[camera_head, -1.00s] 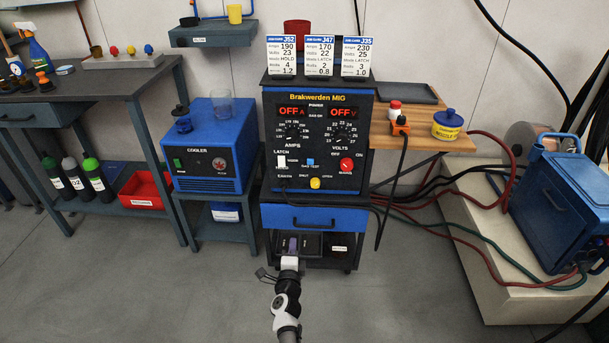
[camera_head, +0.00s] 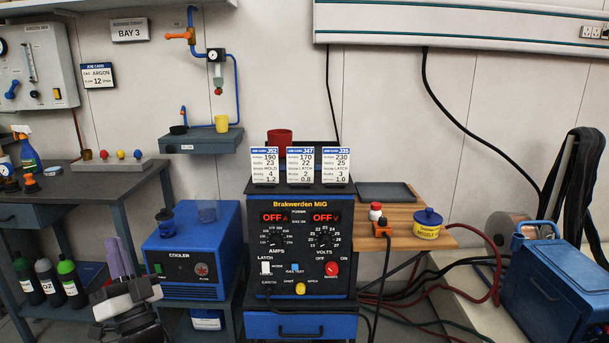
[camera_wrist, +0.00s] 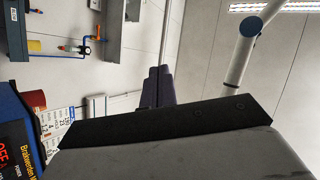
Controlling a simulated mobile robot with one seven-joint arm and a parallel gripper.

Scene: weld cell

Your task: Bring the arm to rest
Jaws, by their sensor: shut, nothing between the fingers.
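My gripper (camera_head: 120,262) is at the lower left of the head view, in front of the workbench and to the left of the blue cooler (camera_head: 193,255). Its dark purple fingers point up and are shut with nothing between them. In the wrist view the closed fingers (camera_wrist: 158,87) show beyond the dark edge of my gripper body. The arm below it runs out of the bottom of the head view.
The welder (camera_head: 300,240) stands in the middle with three job cards on top. A wooden side shelf (camera_head: 400,212) holds a blue-lidded tub (camera_head: 427,223). Bottles (camera_head: 70,282) stand under the workbench (camera_head: 90,190). A small wall shelf (camera_head: 200,142) hangs above the cooler.

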